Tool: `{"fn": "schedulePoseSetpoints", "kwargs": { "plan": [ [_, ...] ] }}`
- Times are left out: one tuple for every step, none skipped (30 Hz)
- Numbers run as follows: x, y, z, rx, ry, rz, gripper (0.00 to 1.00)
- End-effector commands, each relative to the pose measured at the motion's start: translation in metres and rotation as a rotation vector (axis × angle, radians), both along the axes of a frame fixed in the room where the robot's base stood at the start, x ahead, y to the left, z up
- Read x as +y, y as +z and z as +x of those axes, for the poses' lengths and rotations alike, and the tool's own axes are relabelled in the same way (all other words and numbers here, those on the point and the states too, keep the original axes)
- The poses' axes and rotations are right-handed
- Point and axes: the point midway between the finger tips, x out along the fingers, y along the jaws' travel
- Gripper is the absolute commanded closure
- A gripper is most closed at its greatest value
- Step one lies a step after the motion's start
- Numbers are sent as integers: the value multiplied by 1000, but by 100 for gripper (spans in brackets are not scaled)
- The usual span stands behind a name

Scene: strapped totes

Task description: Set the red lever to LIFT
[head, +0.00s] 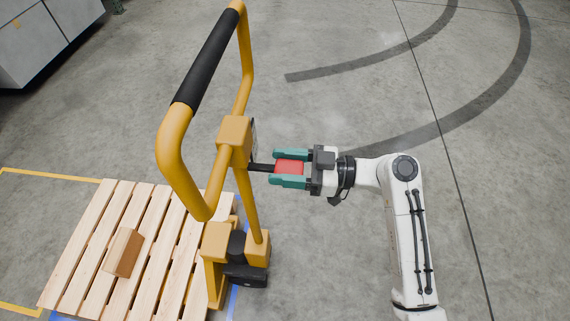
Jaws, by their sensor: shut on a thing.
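The red lever (289,168) is a red grip on a short dark bar that sticks out to the right from the yellow control box (235,133) of a pallet jack. My gripper (289,168) has its two green fingers shut on the red lever, one above and one below it in the picture. The bar looks roughly level in the head view. A dial plate (254,138) on the box shows only edge-on, so the LIFT mark and the setting cannot be read.
The jack's yellow loop handle (170,158) with a black sleeve rises left of my gripper. A wooden pallet (85,232) carrying a wooden block (123,252) lies at lower left. A light cabinet (45,38) stands at upper left. The grey floor at right is clear.

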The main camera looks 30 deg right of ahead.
Motion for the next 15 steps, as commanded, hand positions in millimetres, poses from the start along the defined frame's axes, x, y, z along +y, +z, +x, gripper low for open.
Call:
{"fn": "schedulePoseSetpoints", "kwargs": {
  "plan": [
    [0,-1,0,-1,-1,2,100],
    [0,-2,0,-2,-1,3,100],
    [0,-4,0,-6,-1,8,100],
    [0,-6,0,-9,-1,13,100],
    [0,-7,0,-14,-1,19,100],
    [0,-9,0,-21,-1,29,100],
    [-1,-11,0,-27,-2,37,100],
    [-1,-12,0,-33,-2,46,100],
    [-1,-13,0,-44,-2,58,100],
    [-1,-14,0,-50,-2,67,100],
    [-1,-14,0,-57,-2,76,100],
    [-1,-15,0,-66,-2,87,100],
    [-1,-16,0,-72,-2,95,100],
    [-1,-17,0,-78,-1,104,100],
    [-1,-18,0,-86,-1,115,100]
  ]
}}
